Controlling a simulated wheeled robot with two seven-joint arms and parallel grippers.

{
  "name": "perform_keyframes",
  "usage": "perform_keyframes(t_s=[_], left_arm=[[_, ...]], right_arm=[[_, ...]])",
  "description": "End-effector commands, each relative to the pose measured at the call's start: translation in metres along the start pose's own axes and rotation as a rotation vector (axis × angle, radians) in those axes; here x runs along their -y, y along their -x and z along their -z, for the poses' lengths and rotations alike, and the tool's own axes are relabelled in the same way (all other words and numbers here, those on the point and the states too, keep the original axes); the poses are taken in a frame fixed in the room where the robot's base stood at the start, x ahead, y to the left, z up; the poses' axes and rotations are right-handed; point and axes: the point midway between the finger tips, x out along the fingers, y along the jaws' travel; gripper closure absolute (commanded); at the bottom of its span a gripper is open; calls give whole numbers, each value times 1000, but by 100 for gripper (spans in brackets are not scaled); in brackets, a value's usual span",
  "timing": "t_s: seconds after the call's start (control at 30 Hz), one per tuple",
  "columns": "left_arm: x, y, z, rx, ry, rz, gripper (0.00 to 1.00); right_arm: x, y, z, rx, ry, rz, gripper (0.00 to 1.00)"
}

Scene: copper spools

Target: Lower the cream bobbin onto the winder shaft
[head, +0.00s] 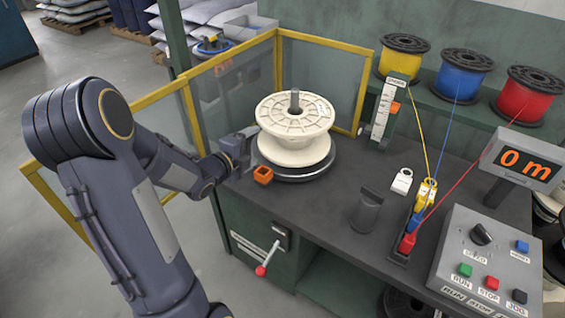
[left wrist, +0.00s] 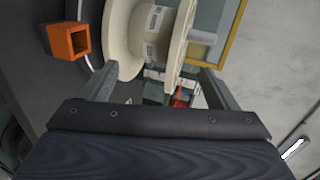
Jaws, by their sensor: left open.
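The cream bobbin (head: 297,117) stands upright on the dark round plate (head: 290,177) of the winder. The tip of the grey winder shaft (head: 295,97) sticks up through its middle hole. My left gripper (head: 241,146) is at the bobbin's left side, open. In the left wrist view my left gripper (left wrist: 158,72) has its fingers apart, with the cream bobbin (left wrist: 151,33) just beyond them; nothing is clamped. Whether a finger touches the bobbin cannot be told. The shaft tip also shows in the left wrist view (left wrist: 204,37). My right gripper is out of view.
A small orange open box (head: 263,176) sits on the bench beside the plate. A yellow-framed guard (head: 318,38) stands behind and left. A length gauge (head: 385,110), a wire guide (head: 418,215), a "0 m" display (head: 522,163) and a control panel (head: 485,262) are to the right.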

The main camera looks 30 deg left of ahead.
Motion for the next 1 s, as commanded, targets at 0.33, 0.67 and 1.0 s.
perform_keyframes(t_s=[0.33, 0.67, 1.0], left_arm=[[6, -26, 2, -25, -46, 22, 18], [19, -73, 4, -24, -44, 21, 18], [25, -98, 5, -23, -44, 21, 18]], right_arm=[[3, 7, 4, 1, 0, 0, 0], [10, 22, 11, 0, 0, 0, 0], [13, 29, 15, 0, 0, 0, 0]])
